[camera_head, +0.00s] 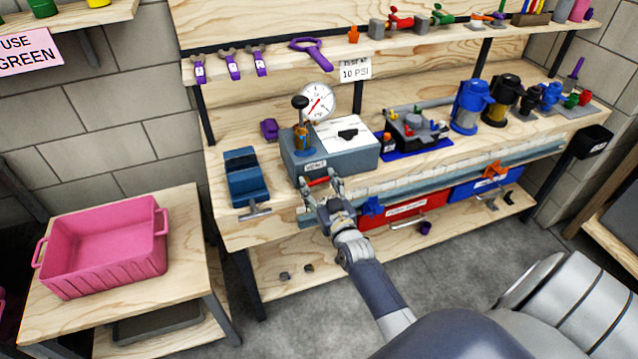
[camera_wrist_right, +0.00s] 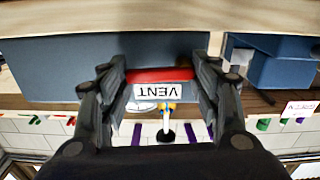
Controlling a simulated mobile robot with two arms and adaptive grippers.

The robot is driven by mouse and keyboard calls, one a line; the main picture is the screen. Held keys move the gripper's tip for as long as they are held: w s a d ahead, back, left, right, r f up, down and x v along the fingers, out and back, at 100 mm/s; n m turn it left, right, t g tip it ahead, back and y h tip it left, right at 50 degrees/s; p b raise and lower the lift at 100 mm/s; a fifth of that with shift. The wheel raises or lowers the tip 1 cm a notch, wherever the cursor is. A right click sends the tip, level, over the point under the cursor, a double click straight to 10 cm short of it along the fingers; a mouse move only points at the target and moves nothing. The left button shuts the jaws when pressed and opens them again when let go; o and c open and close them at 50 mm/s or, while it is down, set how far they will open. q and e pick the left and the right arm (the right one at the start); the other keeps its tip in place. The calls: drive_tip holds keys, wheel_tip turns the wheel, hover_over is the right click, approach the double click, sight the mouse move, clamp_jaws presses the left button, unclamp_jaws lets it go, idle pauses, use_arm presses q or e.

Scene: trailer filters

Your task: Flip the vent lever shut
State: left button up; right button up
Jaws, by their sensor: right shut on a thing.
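The grey-blue test box (camera_head: 357,161) stands on the workbench. Its red vent lever (camera_head: 318,182) is low on the front, beneath a white label. In the right wrist view the red lever (camera_wrist_right: 160,76) lies crosswise between my fingers, beside the label reading VENT (camera_wrist_right: 153,89), which appears upside down. My right gripper (camera_head: 322,186) is at the front of the box, shut on the lever; its fingers (camera_wrist_right: 162,80) flank the lever's two ends. A round dial gauge (camera_head: 318,101) and a black-knobbed plunger (camera_head: 300,104) stand on the box. My left gripper is not in view.
A blue vise (camera_head: 245,177) sits left of the box. A blue tray (camera_head: 408,148) with small parts and several filter housings stand to its right. Red (camera_head: 402,210) and blue (camera_head: 487,185) bins are below the bench top. A pink crate (camera_head: 104,245) rests on the left table.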

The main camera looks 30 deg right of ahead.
drive_tip(key=shift+f+m, duration=0.1)
drive_tip(key=shift+m, duration=0.4)
drive_tip(key=o, duration=1.1)
drive_tip(key=shift+c, duration=0.2)
drive_tip(key=shift+s, duration=0.1)
drive_tip(key=v, duration=1.2)
drive_tip(key=shift+f, duration=0.1)
